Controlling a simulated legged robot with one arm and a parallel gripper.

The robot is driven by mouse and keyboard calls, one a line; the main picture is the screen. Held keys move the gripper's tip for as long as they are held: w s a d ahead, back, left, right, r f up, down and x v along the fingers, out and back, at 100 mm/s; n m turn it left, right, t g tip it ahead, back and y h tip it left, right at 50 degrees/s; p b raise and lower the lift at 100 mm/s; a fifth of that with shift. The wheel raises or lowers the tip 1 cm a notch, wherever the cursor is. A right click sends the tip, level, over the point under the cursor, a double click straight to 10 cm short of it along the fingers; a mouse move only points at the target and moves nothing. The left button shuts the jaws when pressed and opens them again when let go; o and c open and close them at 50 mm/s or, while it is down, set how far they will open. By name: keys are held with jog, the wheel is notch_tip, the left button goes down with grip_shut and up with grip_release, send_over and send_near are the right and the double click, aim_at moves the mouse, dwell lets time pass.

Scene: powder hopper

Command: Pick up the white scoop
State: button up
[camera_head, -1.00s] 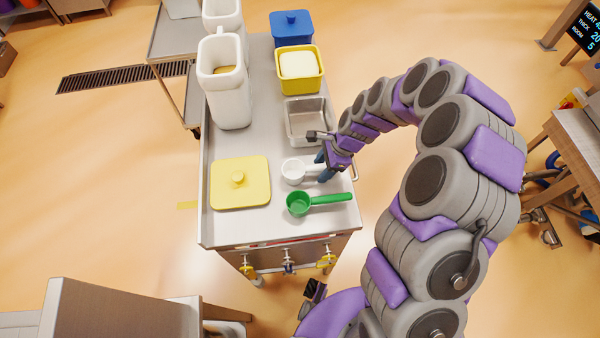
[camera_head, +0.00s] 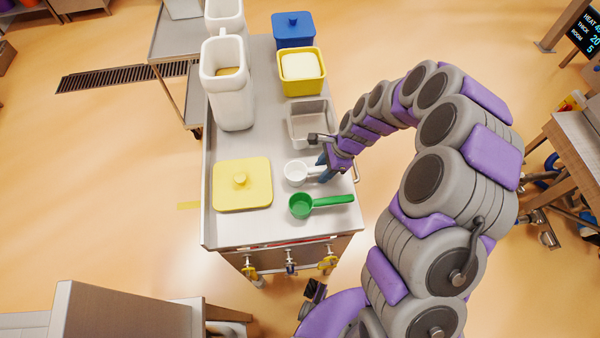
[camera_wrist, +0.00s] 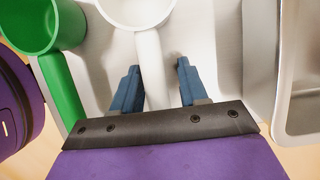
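The white scoop (camera_head: 295,174) lies on the steel cart top, between the yellow lid and my gripper. In the wrist view its cup is cut off at the top edge, and its white handle (camera_wrist: 152,62) runs down between my two blue fingers. My gripper (camera_wrist: 158,76) is open around the handle. A gap shows between the handle and the right finger; the left finger is close to the handle, and I cannot tell if it touches. In the head view my gripper (camera_head: 325,168) is over the handle end and hides part of it.
A green scoop (camera_head: 302,206) lies just in front of the white one. A yellow lid (camera_head: 225,197) is to the left. A steel pan (camera_head: 294,128) sits right behind. A yellow tub (camera_head: 303,88), a blue bin (camera_head: 292,40) and white pitchers (camera_head: 230,105) stand farther back.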

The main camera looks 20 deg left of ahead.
jog(key=shift+d, duration=0.25)
grip_shut()
jog(key=shift+a, duration=0.1)
jog(key=shift+r+b, duration=0.2)
jog(key=shift+b, duration=0.2)
notch_tip(320, 180, up, 10)
jog(key=shift+r+p, duration=0.1)
jog(key=shift+p, duration=1.1)
